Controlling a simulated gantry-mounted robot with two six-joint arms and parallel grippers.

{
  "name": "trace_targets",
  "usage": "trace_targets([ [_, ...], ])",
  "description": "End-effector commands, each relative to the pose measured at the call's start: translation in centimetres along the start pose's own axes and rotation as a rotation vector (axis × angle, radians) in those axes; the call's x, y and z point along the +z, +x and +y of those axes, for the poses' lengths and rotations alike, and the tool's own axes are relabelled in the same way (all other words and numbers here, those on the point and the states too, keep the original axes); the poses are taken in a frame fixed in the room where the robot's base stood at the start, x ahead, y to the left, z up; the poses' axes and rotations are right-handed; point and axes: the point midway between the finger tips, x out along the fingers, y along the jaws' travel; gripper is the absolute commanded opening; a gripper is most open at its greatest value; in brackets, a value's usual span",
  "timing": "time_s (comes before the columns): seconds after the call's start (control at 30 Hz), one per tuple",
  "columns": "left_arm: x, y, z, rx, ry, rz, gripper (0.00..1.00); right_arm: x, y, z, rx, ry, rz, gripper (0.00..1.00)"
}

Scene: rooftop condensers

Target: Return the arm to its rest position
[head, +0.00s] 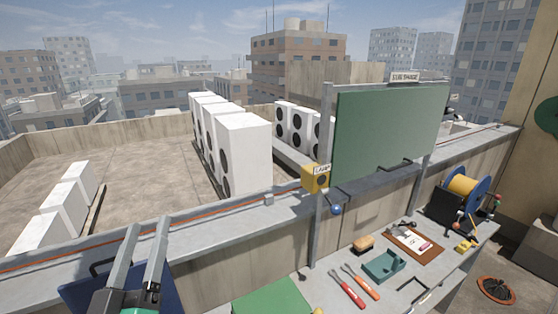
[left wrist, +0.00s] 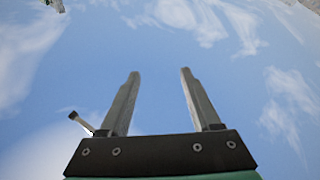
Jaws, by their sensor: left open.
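My left gripper (head: 146,245) shows at the lower left of the head view, its two long grey fingers pointing up and away over the parapet ledge. It is open, with a clear gap between the fingers. In the left wrist view the same gripper (left wrist: 158,75) has its fingers apart against blue sky and clouds, with nothing between them. My right gripper does not show in either view.
A dark blue panel (head: 75,293) is beside the left gripper. The parapet ledge (head: 190,242) carries an orange cable.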

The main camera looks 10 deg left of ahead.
Motion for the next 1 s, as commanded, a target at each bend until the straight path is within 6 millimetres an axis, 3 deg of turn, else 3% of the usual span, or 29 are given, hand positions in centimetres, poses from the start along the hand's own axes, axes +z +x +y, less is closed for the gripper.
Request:
trace_targets([
  [0.03,-3.8,0.7,2.6,0.055,-0.026,0.07,0.64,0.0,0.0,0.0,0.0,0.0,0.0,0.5],
  [0.17,-12.2,0.7,8.0,0.184,-0.06,0.214,0.64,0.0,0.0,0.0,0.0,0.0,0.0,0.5],
  [0.3,-20.4,-1.8,12.6,0.321,-0.028,0.364,0.64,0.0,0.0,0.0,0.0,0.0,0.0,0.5],
  [0.33,-21.0,-2.8,13.4,0.355,0.025,0.375,0.64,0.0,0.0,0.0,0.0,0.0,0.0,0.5],
  [0.37,-20.1,-3.1,13.9,0.372,0.097,0.354,0.64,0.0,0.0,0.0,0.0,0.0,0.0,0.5],
  [0.43,-23.3,-0.9,15.2,0.357,0.158,0.348,0.64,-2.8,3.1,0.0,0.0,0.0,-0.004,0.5],
  [0.8,-37.2,5.9,20.4,0.354,0.155,0.344,0.64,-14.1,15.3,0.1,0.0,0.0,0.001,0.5],
  [0.9,-40.0,7.3,21.5,0.353,0.155,0.344,0.64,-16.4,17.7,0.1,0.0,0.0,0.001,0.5],
  [1.0,-41.5,8.0,22.0,0.353,0.155,0.343,0.64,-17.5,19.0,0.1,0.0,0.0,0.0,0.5],
])
